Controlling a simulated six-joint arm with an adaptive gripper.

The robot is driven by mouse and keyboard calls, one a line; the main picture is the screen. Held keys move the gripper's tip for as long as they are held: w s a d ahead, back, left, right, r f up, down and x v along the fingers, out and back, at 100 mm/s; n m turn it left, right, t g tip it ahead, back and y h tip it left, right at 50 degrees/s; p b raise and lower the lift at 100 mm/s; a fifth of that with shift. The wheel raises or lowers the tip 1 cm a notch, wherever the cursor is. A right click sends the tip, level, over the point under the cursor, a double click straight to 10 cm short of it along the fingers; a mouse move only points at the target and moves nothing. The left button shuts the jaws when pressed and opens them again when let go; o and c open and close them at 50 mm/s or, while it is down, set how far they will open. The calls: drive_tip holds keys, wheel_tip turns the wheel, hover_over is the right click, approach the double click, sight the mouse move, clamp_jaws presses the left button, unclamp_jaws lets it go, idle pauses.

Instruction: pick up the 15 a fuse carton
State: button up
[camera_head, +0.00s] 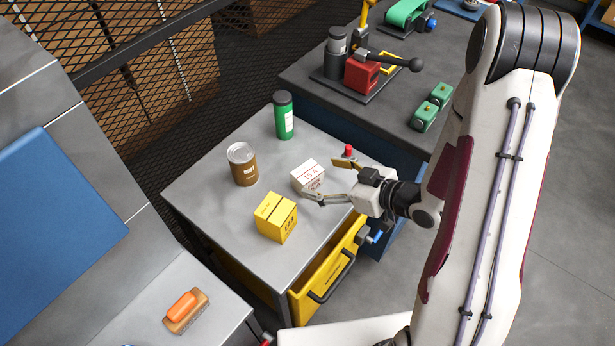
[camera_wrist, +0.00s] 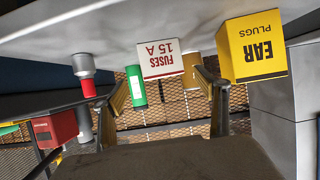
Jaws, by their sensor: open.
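The 15 A fuse carton (camera_head: 308,175) is a small white box with red lettering, standing on the grey tabletop. It also shows in the wrist view (camera_wrist: 160,58), upside down, centred between my fingers. My gripper (camera_head: 321,179) is open and reaches in from the right, low over the table. Its fingers are spread toward the two sides of the carton, with the near fingertip by the carton's front lower edge. In the wrist view my gripper (camera_wrist: 164,90) has nothing between its pads; the carton appears just beyond the tips. I cannot tell whether either finger touches it.
A yellow ear plugs carton (camera_head: 276,218) stands near left of the fuse carton. A brown tin (camera_head: 243,166) and green canister (camera_head: 284,116) stand behind. A red-topped item (camera_head: 348,151) is close by the far finger. An open yellow drawer (camera_head: 330,270) juts from the front.

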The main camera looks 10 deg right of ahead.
sight(316, 177)
drive_tip(key=shift+w+a+f, duration=0.2)
drive_tip(key=shift+w+a, duration=0.05)
idle(0.3)
drive_tip(key=shift+x, duration=2.6)
drive_tip(key=shift+s, duration=0.1)
drive_tip(key=c, duration=1.4)
